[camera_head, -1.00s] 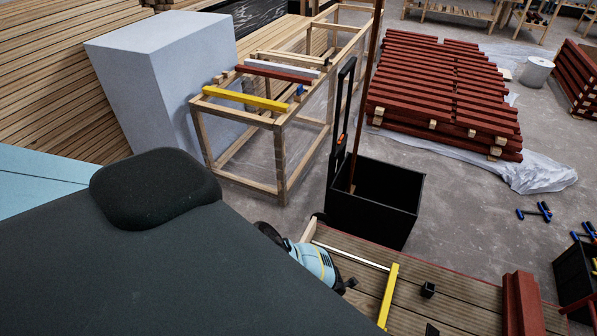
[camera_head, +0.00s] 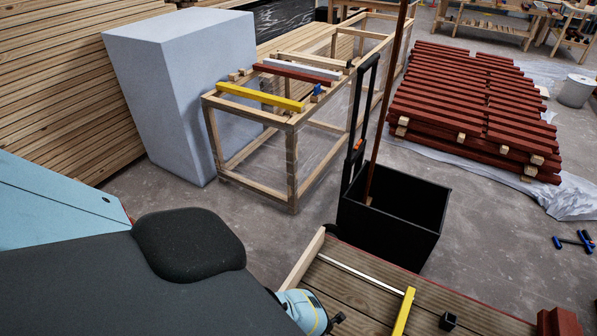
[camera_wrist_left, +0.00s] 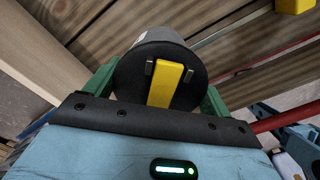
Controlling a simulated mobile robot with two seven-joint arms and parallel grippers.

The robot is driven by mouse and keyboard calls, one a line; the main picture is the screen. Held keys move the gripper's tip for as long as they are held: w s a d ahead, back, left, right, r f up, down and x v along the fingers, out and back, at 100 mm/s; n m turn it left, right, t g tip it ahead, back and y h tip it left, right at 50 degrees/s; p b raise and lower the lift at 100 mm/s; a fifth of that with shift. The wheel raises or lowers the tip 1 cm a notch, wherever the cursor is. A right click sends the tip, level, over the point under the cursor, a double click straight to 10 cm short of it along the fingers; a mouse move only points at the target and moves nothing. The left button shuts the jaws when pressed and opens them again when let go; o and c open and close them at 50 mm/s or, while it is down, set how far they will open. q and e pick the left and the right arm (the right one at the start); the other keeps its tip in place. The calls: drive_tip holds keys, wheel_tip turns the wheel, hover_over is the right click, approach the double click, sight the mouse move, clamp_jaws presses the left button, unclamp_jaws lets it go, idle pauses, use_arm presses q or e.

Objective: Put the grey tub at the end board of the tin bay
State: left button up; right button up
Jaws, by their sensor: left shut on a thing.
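The grey tub (camera_wrist_left: 150,45) shows in the left wrist view as a dark round body with a yellow strip on the face towards me. My left gripper (camera_wrist_left: 156,88) is shut on it, a green finger at each side. Planks lie behind the tub. In the head view, a plank deck is at the bottom right, with a pale end board (camera_head: 303,258) at its left edge. A thin silvery strip (camera_head: 360,273) and a yellow batten (camera_head: 404,312) lie on the deck. I cannot tell the tub's height above the planks. My right gripper is not in view.
A small black block (camera_head: 447,321) is on the deck, right of the yellow batten. A tall-handled black box (camera_head: 390,235) stands just behind the deck. Farther back are a wooden frame (camera_head: 292,170), a pale block (camera_head: 180,90) and stacked red battens (camera_head: 475,110).

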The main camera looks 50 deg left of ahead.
use_arm(q)
drive_tip(key=w+a+f+b, duration=0.1)
drive_tip(key=w+a+b, duration=0.1)
drive_tip(key=a+b, duration=0.1)
drive_tip(key=w+a+f+b, duration=0.2)
drive_tip(key=a+b, duration=0.1)
drive_tip(key=a, duration=0.3)
drive_tip(key=w+a+f+b, duration=0.1)
drive_tip(key=w+a+b, duration=0.1)
drive_tip(key=a, duration=0.3)
drive_tip(key=shift+w+a+f+b, duration=0.25)
drive_tip(key=shift+f+b, duration=0.05)
drive_tip(key=shift+b, duration=0.4)
drive_tip(key=shift+f+b, duration=0.25)
drive_tip(key=shift+b, duration=0.05)
drive_tip(key=shift+w, duration=0.1)
drive_tip(key=shift+f, duration=0.1)
drive_tip(key=o, duration=1)
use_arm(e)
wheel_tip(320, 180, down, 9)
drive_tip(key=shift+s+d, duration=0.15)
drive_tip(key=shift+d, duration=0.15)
